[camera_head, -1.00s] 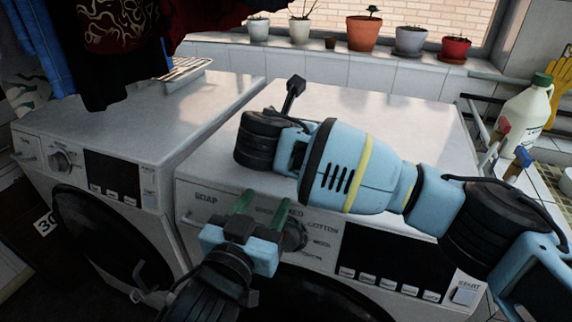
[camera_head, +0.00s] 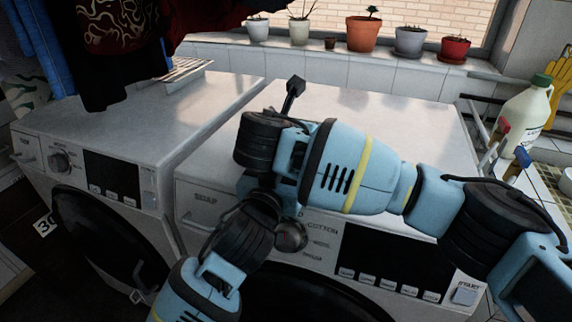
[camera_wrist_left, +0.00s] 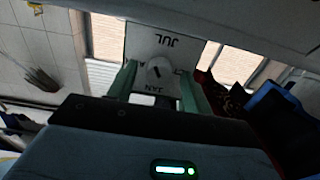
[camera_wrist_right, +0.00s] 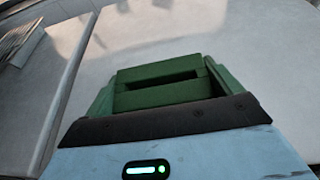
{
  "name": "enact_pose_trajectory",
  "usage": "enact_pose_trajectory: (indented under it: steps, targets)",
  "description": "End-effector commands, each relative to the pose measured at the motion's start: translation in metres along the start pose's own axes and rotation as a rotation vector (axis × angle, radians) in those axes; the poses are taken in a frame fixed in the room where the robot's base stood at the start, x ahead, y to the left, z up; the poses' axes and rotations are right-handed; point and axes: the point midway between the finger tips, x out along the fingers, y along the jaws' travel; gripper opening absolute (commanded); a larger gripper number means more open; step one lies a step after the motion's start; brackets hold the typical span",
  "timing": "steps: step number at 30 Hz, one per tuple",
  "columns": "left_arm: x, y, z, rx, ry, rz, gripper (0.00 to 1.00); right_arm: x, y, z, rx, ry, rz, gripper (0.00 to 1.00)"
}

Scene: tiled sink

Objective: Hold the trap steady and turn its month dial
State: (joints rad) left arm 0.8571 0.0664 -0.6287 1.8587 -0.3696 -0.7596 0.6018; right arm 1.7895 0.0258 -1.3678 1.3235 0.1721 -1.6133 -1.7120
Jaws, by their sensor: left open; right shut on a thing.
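In the left wrist view a white dial face (camera_wrist_left: 142,42) reads JUL and JAN, with a small round knob (camera_wrist_left: 160,69) at its middle. My left gripper (camera_wrist_left: 157,78) is open, its green fingers on either side of the knob. I cannot tell whether they touch it. In the right wrist view a green slotted block, seemingly the trap (camera_wrist_right: 165,70), sits between the green fingers of my right gripper (camera_wrist_right: 163,82), which is shut on it. In the head view my right arm hides the trap, dial and fingertips.
Two white washing machines stand side by side, the right one's top (camera_head: 380,110) largely clear. Potted plants (camera_head: 362,33) line the sill behind. A white bottle (camera_head: 527,108) stands at the right. Dark clothes (camera_head: 115,40) hang at upper left.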

Motion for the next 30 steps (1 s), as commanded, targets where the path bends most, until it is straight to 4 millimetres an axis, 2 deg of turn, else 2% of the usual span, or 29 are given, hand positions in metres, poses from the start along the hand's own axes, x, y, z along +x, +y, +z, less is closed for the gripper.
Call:
enact_pose_trajectory:
  steps: [9, 18, 20, 30]
  targets:
    - [0.002, 0.0004, -0.0002, 0.0, 0.0, 0.001, 0.5, -0.0003, 0.0001, 0.0005, 0.0, -0.001, 0.0, 0.65]
    - [0.0018, 0.0004, -0.0001, 0.0, 0.0, 0.001, 0.11, -0.0003, 0.0001, 0.0005, 0.0, -0.001, 0.0, 0.65]
    - [0.0018, 0.0004, -0.0001, 0.0, 0.0, 0.001, 0.05, -0.0002, 0.0001, 0.0005, 0.0, -0.001, 0.0, 0.65]
    - [0.0017, 0.0002, 0.0, 0.072, 0.0, 0.001, 0.05, -0.0002, 0.0001, 0.0006, 0.0, -0.001, 0.0, 0.65]
